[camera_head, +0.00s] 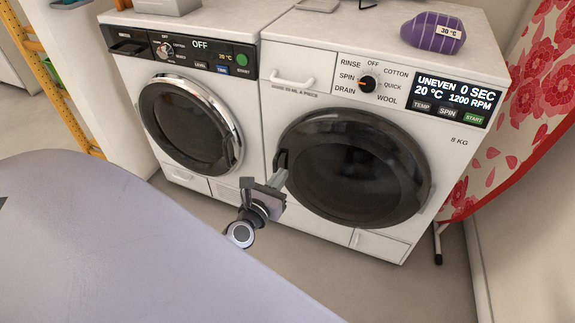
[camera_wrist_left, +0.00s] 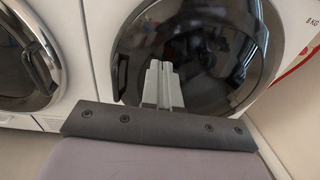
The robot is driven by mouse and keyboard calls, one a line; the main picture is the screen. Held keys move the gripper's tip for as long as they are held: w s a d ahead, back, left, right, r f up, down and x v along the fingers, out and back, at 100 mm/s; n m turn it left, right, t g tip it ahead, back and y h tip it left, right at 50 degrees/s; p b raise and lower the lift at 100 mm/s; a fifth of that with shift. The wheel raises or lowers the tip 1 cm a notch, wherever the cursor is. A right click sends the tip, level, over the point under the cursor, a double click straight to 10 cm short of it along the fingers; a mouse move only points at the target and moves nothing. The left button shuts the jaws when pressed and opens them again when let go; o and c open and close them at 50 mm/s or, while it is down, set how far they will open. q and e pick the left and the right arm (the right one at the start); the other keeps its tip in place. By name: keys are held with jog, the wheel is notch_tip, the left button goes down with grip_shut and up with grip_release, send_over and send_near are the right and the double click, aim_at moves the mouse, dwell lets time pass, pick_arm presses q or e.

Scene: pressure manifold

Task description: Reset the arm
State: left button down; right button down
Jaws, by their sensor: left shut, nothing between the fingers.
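My left gripper (camera_head: 281,163) is in front of the right washing machine (camera_head: 345,75), close to the left edge of its round dark door (camera_head: 350,165). The gripper is shut and empty. In the left wrist view its fingers (camera_wrist_left: 161,70) are together and point at the same door (camera_wrist_left: 195,50). I cannot tell whether the fingertips touch the door. The machine's display reads "UNEVEN", "0 SEC", "20 °C" and "1200 RPM". My right gripper does not show in either view.
A second washing machine (camera_head: 185,100) with its door closed stands to the left.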

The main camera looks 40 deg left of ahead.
pick_arm(q)
jog(key=shift+s+d, duration=0.2)
jog(key=shift+s, duration=0.85)
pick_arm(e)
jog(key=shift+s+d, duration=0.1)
